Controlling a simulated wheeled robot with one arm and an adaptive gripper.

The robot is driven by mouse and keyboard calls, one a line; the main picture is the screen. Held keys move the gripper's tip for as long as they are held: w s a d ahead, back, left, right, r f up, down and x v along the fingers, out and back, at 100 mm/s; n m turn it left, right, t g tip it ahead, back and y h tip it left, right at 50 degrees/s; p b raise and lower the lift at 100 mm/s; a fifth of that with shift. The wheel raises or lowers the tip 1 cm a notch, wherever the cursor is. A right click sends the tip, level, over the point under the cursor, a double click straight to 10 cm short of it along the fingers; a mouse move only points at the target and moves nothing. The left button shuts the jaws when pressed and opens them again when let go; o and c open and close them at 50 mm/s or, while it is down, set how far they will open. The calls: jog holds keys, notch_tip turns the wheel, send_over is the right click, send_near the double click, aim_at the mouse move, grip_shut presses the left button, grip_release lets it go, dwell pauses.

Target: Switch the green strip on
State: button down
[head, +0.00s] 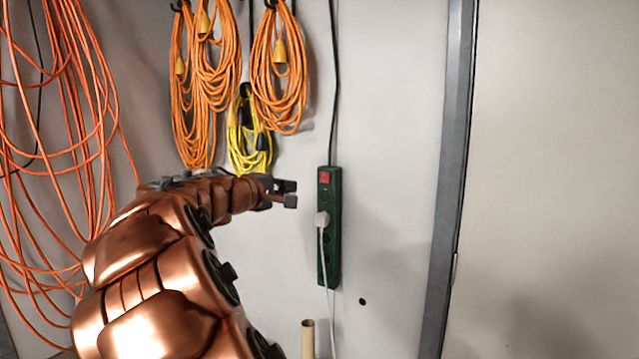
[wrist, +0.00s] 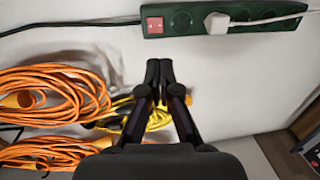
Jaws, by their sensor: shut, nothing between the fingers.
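The green strip (head: 329,262) hangs upright on the pale wall in the head view, with a red switch (head: 324,177) at its top end. A white plug (head: 322,219) sits in one of its sockets. In the wrist view the green strip (wrist: 181,22) lies across the top, with the red switch (wrist: 155,25) at its left end. I cannot tell the switch's position. My gripper (head: 291,194) is just left of the strip in the head view, a little below the switch's height. In the wrist view my gripper (wrist: 159,72) is shut and empty, with its fingertips below the switch and apart from it.
Orange cable coils (head: 279,85) and a yellow coil (head: 247,135) hang on the wall above and left of my gripper. A black cord (head: 334,80) runs up from the strip. A grey post (head: 450,180) stands to the right. The wall between strip and post is mostly bare.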

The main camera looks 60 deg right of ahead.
aim_at(324, 182)
jog(key=d+p, duration=0.1)
jog(key=d, duration=0.3)
jog(key=d+f+p, duration=0.1)
jog(key=d+p, duration=0.1)
jog(key=d, duration=0.2)
jog(key=d+p, duration=0.1)
jog(key=d, duration=0.3)
jog(key=shift+w+d+f, duration=0.25)
jog(key=shift+d, duration=0.15)
jog(key=shift+d+f+p, duration=0.15)
jog(key=shift+d+p, duration=0.2)
jog(key=shift+d, duration=0.2)
jog(key=shift+f, duration=0.1)
